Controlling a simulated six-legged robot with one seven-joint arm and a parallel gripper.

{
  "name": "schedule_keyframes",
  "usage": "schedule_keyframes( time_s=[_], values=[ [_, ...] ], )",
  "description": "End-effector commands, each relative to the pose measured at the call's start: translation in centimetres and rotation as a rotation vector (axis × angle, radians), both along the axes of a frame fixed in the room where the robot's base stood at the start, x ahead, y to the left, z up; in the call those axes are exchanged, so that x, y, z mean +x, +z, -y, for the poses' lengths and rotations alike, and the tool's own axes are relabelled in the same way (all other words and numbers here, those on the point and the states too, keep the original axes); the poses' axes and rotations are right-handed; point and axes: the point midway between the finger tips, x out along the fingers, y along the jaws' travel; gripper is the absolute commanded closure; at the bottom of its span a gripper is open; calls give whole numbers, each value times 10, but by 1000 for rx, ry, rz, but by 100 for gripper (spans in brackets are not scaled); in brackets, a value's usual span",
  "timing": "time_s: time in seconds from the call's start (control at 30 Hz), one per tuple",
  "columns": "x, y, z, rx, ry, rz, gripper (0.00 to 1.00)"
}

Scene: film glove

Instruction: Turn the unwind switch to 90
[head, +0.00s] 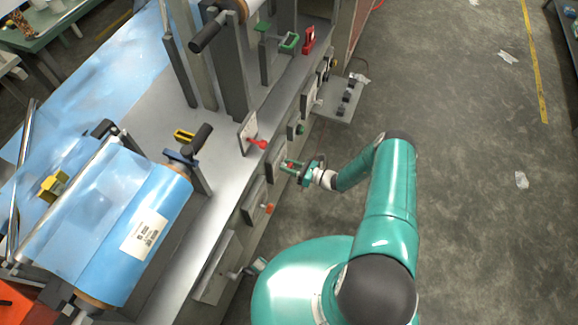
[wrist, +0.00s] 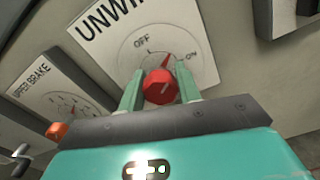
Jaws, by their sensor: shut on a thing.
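The unwind switch is a red knob (wrist: 160,86) on a white plate (wrist: 185,35) marked "UNWIN…", "OFF" and "ON" in the wrist view. Its pointer tip is between the OFF and ON marks, tilted up to the right. My gripper (wrist: 160,90) has its two pale green fingers on either side of the knob and is shut on it. In the head view my gripper (head: 294,167) reaches the machine's front panel, and the red knob (head: 289,165) shows between the fingers, partly hidden.
An "UPPER BRAKE" plate (wrist: 62,100) with an orange knob (wrist: 57,131) is at the left in the wrist view. A blue film roll (head: 130,220) lies at the left. The floor (head: 470,200) at right is open.

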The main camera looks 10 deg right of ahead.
Motion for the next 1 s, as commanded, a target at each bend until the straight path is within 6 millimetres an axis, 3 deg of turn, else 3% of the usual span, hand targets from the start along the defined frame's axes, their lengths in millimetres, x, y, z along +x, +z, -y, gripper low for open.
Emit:
schedule_keyframes(
  time_s=[0.5,1.0],
  values=[
    [1,-1,1,265,-2,-366,89],
    [1,-2,1,367,0,-507,89]
  ],
)
